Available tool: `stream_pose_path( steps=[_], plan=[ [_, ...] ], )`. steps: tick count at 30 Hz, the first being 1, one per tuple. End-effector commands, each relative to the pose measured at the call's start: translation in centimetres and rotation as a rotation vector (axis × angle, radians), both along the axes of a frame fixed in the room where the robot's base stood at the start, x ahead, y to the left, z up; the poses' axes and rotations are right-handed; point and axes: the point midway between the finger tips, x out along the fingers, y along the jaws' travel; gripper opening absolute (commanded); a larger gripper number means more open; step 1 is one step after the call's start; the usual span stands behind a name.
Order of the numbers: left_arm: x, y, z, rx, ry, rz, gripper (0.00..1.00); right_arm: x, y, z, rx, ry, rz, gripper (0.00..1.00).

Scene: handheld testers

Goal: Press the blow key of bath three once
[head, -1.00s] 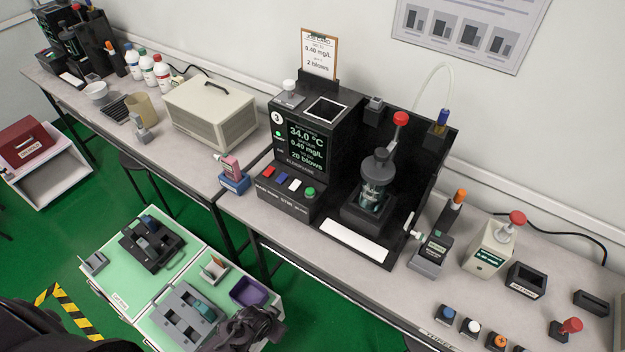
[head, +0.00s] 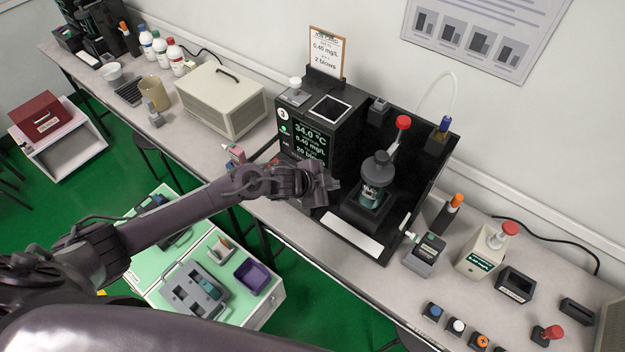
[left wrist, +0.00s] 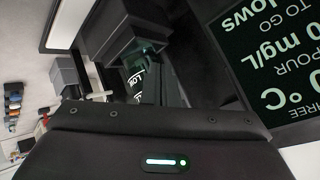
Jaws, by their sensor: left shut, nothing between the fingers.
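Bath three (head: 318,120) is the black unit marked with a round "3" on the bench. Its screen (head: 303,140) reads 34.0 °C, 0.40 mg/L and 20 blows; part of the same screen shows upside down in the left wrist view (left wrist: 275,60). A dark bottle with a grey cap (head: 376,175) stands in the black holder at its right. My left gripper (head: 332,188) is shut and empty in front of the unit. My left arm and gripper hide the row of coloured keys, the blow key among them, so contact cannot be told. My right gripper is out of view.
A clipboard (head: 327,52) reading 0.40 mg/L and 2 blows stands behind the unit. A handheld tester (head: 426,252), a beige tester (head: 482,250) and several small button blocks lie to the right. A beige case (head: 215,98) is left of the unit.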

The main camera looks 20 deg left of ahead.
Motion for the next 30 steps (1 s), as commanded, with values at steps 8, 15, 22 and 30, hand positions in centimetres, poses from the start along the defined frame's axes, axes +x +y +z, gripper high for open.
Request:
stream_pose_path(
  steps=[8,15,22,30],
  plan=[
    [2.6,5.6,4.5,0.099,-0.030,-0.176,0.00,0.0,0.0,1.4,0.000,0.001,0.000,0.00],
    [2.7,7.3,5.3,0.116,-0.020,-0.207,0.00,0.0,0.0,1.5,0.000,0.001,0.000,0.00],
    [2.8,7.3,5.2,0.116,-0.020,-0.207,0.00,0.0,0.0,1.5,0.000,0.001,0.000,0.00],
    [2.8,7.3,4.4,0.117,-0.021,-0.206,0.00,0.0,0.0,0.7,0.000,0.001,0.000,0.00]
  ],
)
